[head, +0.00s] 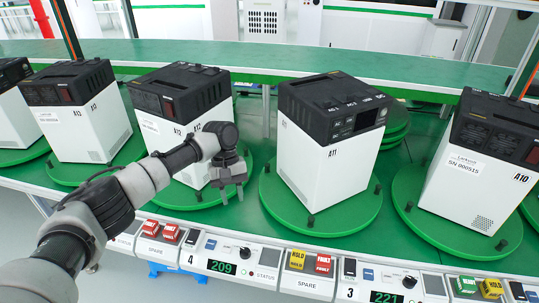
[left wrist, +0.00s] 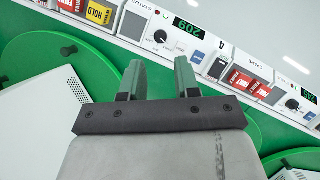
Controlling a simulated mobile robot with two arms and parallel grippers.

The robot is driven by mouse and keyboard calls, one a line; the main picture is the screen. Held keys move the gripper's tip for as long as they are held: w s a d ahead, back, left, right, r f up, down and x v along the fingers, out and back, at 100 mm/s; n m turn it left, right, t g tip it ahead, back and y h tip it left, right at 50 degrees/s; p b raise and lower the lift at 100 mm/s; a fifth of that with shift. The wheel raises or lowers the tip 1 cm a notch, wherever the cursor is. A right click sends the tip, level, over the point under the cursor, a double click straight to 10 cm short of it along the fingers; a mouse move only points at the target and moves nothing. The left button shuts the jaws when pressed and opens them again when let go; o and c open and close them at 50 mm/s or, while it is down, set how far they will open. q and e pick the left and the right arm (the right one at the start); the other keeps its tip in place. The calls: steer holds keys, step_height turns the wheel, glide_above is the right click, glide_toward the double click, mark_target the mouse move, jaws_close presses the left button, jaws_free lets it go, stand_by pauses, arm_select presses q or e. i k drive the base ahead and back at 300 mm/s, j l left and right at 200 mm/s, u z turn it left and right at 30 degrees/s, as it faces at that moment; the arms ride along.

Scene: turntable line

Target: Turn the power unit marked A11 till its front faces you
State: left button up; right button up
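The power unit A11 (head: 302,155) is a white box with a black top, upright on a green turntable (head: 350,222) with black pegs. Its face with a small dark display and sockets points toward the lower right; a plain white side points toward the lower left. In the left wrist view a white box with a vent patch (left wrist: 62,115), which looks like A11, stands at the left. My left gripper (head: 229,193) hangs left of A11, near the neighbouring unit's turntable, apart from A11. In the left wrist view its fingers (left wrist: 158,75) are spread with nothing between them. My right gripper does not show.
Unit A12 (head: 185,150) stands on its turntable to the left, and unit A10 (head: 470,180) to the right. A control strip (head: 205,262) with buttons and displays runs along the front edge. A green shelf (head: 250,58) runs behind the units.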

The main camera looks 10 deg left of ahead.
mark_target(349, 217)
steer(key=i, duration=1.25)
